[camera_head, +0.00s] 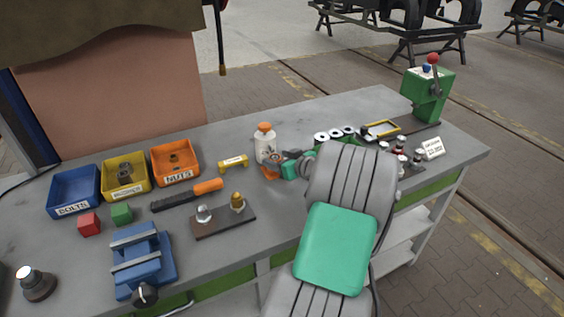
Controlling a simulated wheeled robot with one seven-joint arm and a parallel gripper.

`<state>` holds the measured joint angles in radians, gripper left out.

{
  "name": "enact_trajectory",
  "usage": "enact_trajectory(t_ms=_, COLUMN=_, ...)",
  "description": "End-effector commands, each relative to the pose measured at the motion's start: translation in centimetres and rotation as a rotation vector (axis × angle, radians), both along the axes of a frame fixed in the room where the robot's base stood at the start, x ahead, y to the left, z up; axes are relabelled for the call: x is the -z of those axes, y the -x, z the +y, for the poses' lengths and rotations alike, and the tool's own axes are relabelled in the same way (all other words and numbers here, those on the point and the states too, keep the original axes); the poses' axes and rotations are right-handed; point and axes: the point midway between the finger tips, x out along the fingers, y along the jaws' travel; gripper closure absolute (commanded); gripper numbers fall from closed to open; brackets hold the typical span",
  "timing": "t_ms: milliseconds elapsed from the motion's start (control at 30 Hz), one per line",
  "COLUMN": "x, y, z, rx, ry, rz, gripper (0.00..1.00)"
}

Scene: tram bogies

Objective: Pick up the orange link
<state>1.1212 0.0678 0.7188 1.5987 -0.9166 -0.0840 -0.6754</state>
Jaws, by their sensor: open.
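The orange link (268,172) lies on the grey workbench just in front of the white bottle with the orange cap. It is small and partly covered by my gripper (280,165). My gripper reaches in from the right, low over the bench, with its fingers at the link. It is open. I cannot tell whether the fingers touch the link or stand around it, and my own arm hides much of the area to the right.
The bottle (265,143) stands close behind the gripper. A yellow link (233,162) lies to the left, beyond a dark board (222,220) with two fittings. Blue, yellow and orange bins (175,163) stand at the left. A green lever press (428,95) stands at the far right.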

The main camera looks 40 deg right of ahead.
Motion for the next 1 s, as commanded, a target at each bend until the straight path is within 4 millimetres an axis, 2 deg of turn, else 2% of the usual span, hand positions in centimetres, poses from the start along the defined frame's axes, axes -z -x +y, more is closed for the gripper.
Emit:
enact_trajectory(t_ms=67, x=0.22, y=-0.62, z=0.05, rx=-0.002, ry=-0.001, rz=0.0, gripper=0.39)
enact_trajectory(t_ms=267, x=0.33, y=-0.72, z=0.07, rx=-0.001, ry=0.001, rz=-0.001, gripper=0.39)
enact_trajectory(t_ms=1000, x=0.31, y=-0.74, z=0.17, rx=-0.003, ry=0.0, rz=0.0, gripper=0.99)
